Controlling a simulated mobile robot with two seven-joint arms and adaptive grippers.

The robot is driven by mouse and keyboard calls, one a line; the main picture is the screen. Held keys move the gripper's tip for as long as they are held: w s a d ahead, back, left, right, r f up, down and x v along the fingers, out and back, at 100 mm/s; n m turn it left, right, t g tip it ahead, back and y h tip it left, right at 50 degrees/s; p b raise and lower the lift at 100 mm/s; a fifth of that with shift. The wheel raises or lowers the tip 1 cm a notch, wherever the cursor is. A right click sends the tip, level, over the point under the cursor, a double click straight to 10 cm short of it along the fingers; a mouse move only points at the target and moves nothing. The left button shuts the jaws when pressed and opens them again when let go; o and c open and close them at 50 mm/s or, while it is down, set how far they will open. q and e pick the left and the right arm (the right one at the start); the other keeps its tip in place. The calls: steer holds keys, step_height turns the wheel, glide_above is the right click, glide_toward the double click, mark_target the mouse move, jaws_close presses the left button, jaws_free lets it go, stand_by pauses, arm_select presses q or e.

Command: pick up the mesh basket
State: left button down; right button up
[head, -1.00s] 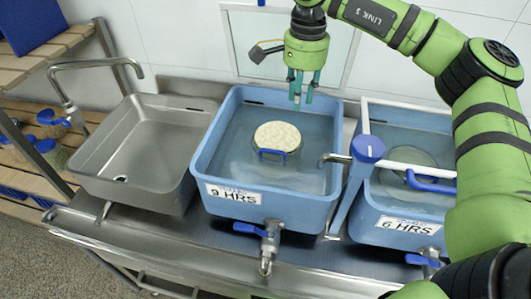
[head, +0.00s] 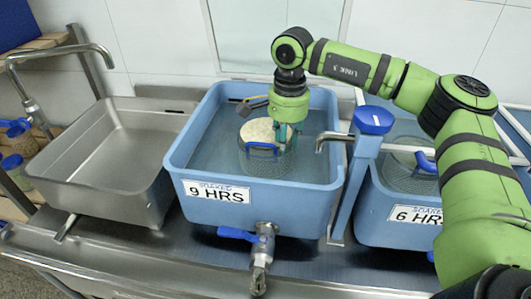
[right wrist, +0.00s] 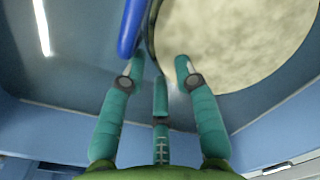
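The mesh basket (head: 264,162), filled with pale material, stands in the blue tub labelled 9 HRS. Its blue handle (head: 262,149) faces the front. My right gripper (head: 285,138) has come down over the right side of the basket. In the right wrist view, the fingers of the gripper (right wrist: 158,68) are spread, with the basket's rim (right wrist: 152,35) running between their tips. One finger is outside the rim near the blue handle (right wrist: 130,25), and another is over the pale contents (right wrist: 235,40). Contact cannot be told. My left gripper is not in view.
The blue tub (head: 330,165) has raised walls around the basket. A metal tap (head: 335,137) on a blue post stands close on its right. A second tub labelled 6 HRS (head: 375,215) holds another basket (head: 410,172). An empty steel sink (head: 105,165) is at left.

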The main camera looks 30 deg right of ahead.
step_height(320, 180, down, 2)
steer(key=shift+f, duration=0.1)
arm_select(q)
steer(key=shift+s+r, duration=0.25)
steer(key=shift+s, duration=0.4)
arm_select(e)
steer(key=shift+f, duration=0.3)
jaws_close()
steer(key=shift+r, duration=0.1)
